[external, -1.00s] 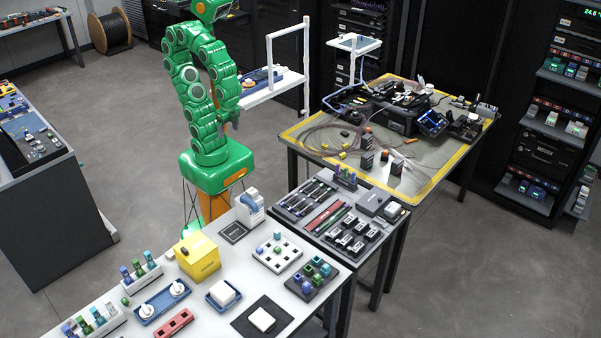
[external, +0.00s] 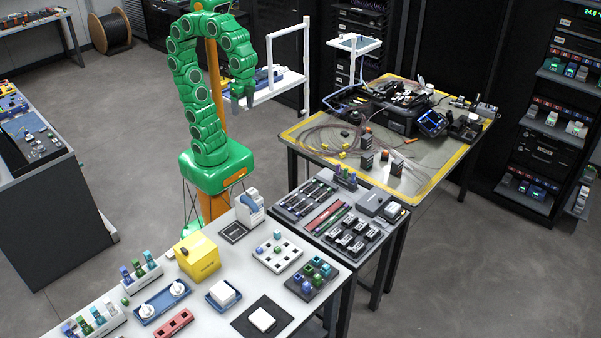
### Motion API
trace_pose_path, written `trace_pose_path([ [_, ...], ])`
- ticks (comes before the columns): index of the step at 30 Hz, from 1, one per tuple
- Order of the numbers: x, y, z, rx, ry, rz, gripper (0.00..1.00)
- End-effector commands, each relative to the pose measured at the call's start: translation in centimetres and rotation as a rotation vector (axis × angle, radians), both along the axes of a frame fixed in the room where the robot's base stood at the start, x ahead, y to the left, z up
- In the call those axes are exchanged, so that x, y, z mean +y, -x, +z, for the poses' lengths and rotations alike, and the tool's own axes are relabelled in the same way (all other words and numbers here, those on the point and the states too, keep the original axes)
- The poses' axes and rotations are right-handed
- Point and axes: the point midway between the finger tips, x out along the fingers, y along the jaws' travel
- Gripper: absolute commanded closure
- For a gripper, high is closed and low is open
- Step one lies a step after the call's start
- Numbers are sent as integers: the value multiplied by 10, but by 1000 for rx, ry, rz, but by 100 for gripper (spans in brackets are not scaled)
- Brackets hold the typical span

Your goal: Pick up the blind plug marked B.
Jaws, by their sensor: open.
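No letter B can be read at this size, so I cannot tell which piece is the blind plug marked B. Small blue, green and teal pieces stand in a white rack (external: 148,279) and in a second white rack (external: 108,326) at the lower left. More sit in a dark tray (external: 300,288) at the right of the white table. A white block with holes (external: 268,259) holds a few small teal pieces. My gripper (external: 243,99) is open, pointing down in the air beyond the white table, well apart from all these pieces. Nothing shows between its fingers.
The white table (external: 215,325) also bears a yellow box (external: 198,258), a blue tray with white spools (external: 150,317) and a red block (external: 174,324). A dark tool table adjoins it, with a yellow-edged bench (external: 424,188) behind.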

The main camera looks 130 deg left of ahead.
Motion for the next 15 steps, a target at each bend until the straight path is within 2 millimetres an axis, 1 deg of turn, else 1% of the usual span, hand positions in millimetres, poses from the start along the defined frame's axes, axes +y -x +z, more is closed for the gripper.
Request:
trace_pose_path([
  [1,5,-14,5,-8,5,10,26],
  [3,11,-33,11,-21,11,18,26],
  [8,28,-73,25,-52,24,38,26],
  [15,62,-129,41,-98,38,72,26],
])
